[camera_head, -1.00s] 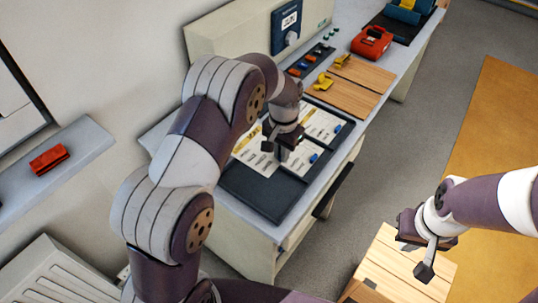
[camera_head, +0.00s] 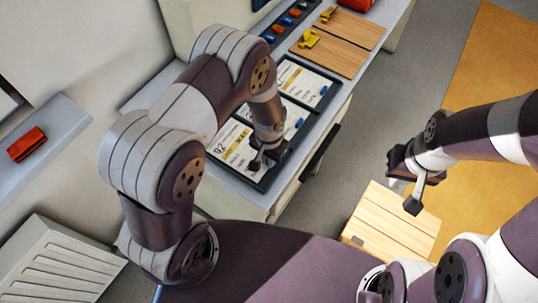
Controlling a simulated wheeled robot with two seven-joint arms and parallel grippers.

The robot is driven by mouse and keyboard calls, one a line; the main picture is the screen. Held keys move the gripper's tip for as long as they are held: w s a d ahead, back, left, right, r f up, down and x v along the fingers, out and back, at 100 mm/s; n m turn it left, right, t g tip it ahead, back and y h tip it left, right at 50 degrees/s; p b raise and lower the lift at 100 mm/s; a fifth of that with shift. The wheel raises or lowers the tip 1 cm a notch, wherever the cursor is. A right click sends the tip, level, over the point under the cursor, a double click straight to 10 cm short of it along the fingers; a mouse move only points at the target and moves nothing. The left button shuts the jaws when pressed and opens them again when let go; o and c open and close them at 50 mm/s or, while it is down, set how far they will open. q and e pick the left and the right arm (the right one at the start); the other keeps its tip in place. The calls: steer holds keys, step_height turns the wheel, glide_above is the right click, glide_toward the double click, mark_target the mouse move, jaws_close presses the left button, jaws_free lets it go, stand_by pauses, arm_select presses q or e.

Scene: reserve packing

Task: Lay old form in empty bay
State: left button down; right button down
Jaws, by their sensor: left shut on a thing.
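The dark tray (camera_head: 268,181) lies on the desk, with its bays in a row. A white form (camera_head: 230,148) with a yellow stripe, which reads something like "02", lies over the nearest bay. My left gripper (camera_head: 262,164) is shut at this form's right end, where its fingers hide what they grip. I cannot tell if the form rests fully on the bay floor. Two more forms, a middle one (camera_head: 283,117) and a far one (camera_head: 303,79), lie in the other bays, each with a blue knob. My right gripper (camera_head: 412,203) is apart from the desk, above a wooden box; its finger gap is unclear.
Wooden boards (camera_head: 328,55) with yellow clips (camera_head: 309,38) lie beyond the tray. A dark strip with coloured pieces (camera_head: 283,24) is at the back. The wooden box (camera_head: 392,226) stands on the floor. A red object (camera_head: 27,144) sits on the left shelf.

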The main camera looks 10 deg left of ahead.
arm_select(q)
steer(key=shift+f, duration=0.15)
steer(key=shift+w+f, duration=0.1)
steer(key=shift+f, duration=0.05)
steer(key=c, duration=1.2)
jaws_free()
steer(key=shift+r, duration=0.6)
step_height(320, 180, up, 12)
steer(key=s+a+r+n, duration=0.1)
steer(key=s+a+r, duration=0.1)
steer(key=s+a+r+n+t, duration=0.1)
steer(key=s+a+r, duration=0.1)
steer(key=s+a, duration=0.1)
steer(key=s+a+r+n+b, duration=0.1)
steer(key=s+a+r, duration=0.1)
steer(key=s, duration=0.1)
steer(key=shift+s+a+r+n, duration=0.15)
steer(key=shift+s+r+n, duration=0.1)
steer(key=shift+r+n, duration=0.15)
